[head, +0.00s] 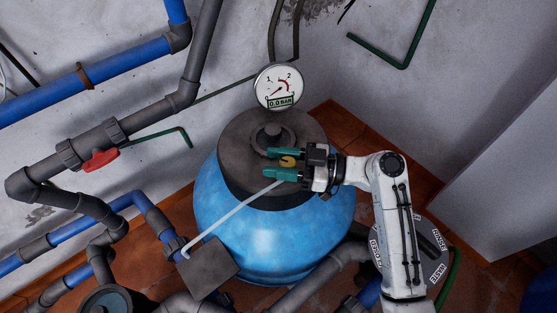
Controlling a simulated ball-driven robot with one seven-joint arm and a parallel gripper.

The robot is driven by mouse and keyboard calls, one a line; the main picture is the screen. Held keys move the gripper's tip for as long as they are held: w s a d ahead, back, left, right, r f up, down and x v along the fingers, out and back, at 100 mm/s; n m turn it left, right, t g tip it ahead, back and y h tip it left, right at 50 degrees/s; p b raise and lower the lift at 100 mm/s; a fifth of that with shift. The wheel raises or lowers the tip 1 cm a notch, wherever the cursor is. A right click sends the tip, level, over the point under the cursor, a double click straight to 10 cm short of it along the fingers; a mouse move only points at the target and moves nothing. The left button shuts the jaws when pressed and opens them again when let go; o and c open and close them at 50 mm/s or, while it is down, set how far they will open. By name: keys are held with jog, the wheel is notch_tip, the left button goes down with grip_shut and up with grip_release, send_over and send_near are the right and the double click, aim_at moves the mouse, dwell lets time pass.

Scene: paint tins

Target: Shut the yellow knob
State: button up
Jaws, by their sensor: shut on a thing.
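The knob's exact turn position is too small to tell.
A gauge (279,87) reading 0.0 BAR stands behind the blue tank (275,235). A pale thin tube (232,220) runs from near my fingers to a grey box (208,268). Pipes and a red valve handle (101,160) fill the left.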

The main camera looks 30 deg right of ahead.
jog(key=shift+c, duration=0.8)
